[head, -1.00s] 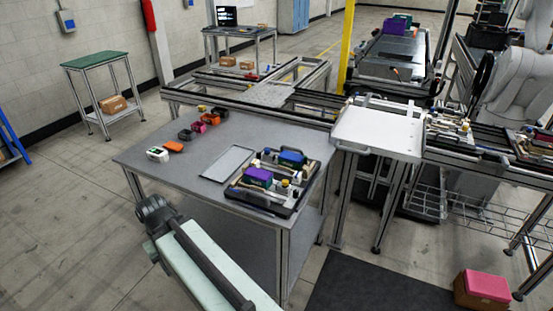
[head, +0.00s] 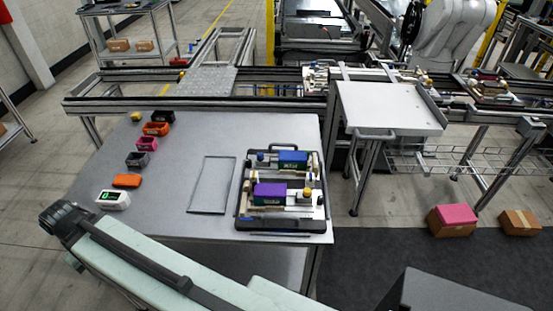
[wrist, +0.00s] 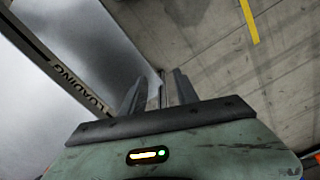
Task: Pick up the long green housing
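I cannot clearly make out a long green housing in either view. In the head view, a dark pallet fixture (head: 241,212) on the grey table holds a purple-topped block (head: 270,193) and a blue-topped block (head: 292,158) behind it. The blue-topped block has a dark, possibly green front. My gripper (wrist: 158,76) shows two dark fingers standing apart in the wrist view, with nothing between them. They point past a grey edge marked "LOADING" toward the concrete floor. In the head view, my arm's end is at the table's front left, away from the pallet.
A white device with a green display (head: 113,200), an orange block (head: 127,180) and several small bins line the table's left side. A white-topped stand (head: 390,110) is on the right. Boxes (head: 452,220) sit on the floor.

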